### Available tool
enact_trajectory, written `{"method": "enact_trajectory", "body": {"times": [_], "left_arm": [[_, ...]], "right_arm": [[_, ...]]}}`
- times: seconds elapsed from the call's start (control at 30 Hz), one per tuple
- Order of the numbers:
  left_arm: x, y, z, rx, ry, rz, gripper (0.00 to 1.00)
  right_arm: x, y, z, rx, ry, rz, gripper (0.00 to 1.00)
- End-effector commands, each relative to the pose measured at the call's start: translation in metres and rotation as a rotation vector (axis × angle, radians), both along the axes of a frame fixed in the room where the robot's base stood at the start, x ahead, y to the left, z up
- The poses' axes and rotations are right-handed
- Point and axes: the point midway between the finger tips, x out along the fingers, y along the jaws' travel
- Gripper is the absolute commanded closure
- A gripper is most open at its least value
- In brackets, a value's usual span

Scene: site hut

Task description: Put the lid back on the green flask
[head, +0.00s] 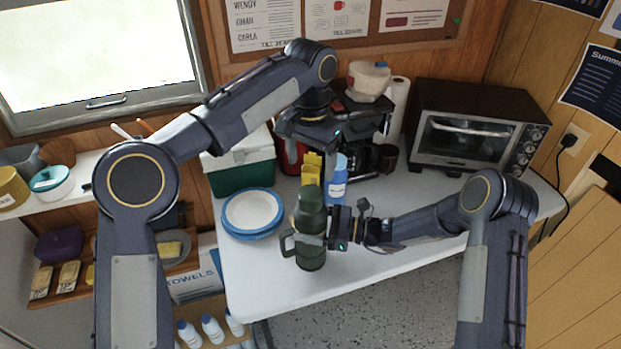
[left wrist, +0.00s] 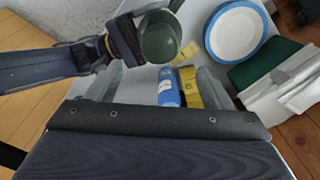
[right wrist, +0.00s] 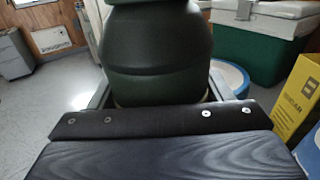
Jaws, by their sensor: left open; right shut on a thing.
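The green flask (head: 311,232) stands near the table's front edge, its handle to the left in the head view. My right gripper (head: 326,240) is shut around its body, which fills the right wrist view (right wrist: 157,50). The left wrist view shows the flask (left wrist: 160,42) from above. A narrower green piece tops it in the head view; I cannot tell whether this is the lid or the flask's own neck. No separate lid shows. My left gripper (head: 312,140) is open and empty, above and behind the flask; its fingers (left wrist: 160,85) are apart.
A blue bottle (head: 337,180) and yellow box (head: 311,168) stand just behind the flask. Blue-rimmed plates (head: 252,212) lie left, before a green-and-white cooler (head: 240,175). A coffee maker (head: 362,158) and toaster oven (head: 470,140) stand behind. The front left tabletop is clear.

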Motion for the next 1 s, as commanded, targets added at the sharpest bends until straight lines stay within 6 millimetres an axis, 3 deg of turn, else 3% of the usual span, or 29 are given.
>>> {"method": "enact_trajectory", "body": {"times": [0.2, 0.5, 0.53, 0.7, 1.0], "left_arm": [[0.000, 0.000, 0.022, -0.001, 0.001, 0.000, 0.26], [0.000, 0.000, 0.024, -0.001, 0.001, 0.000, 0.26], [0.000, 0.000, 0.024, -0.001, 0.001, 0.000, 0.26], [0.000, 0.000, 0.024, -0.001, 0.001, 0.000, 0.26], [0.000, 0.000, 0.023, 0.001, 0.001, 0.000, 0.26]], "right_arm": [[0.000, 0.000, 0.000, 0.000, 0.001, 0.000, 0.91], [0.000, 0.000, 0.000, 0.000, 0.001, 0.000, 0.91], [0.000, 0.000, 0.000, 0.000, 0.001, 0.000, 0.25], [0.000, 0.000, 0.000, 0.000, 0.000, 0.000, 0.03], [0.000, -0.002, 0.000, 0.000, 0.000, -0.001, 0.02]]}}
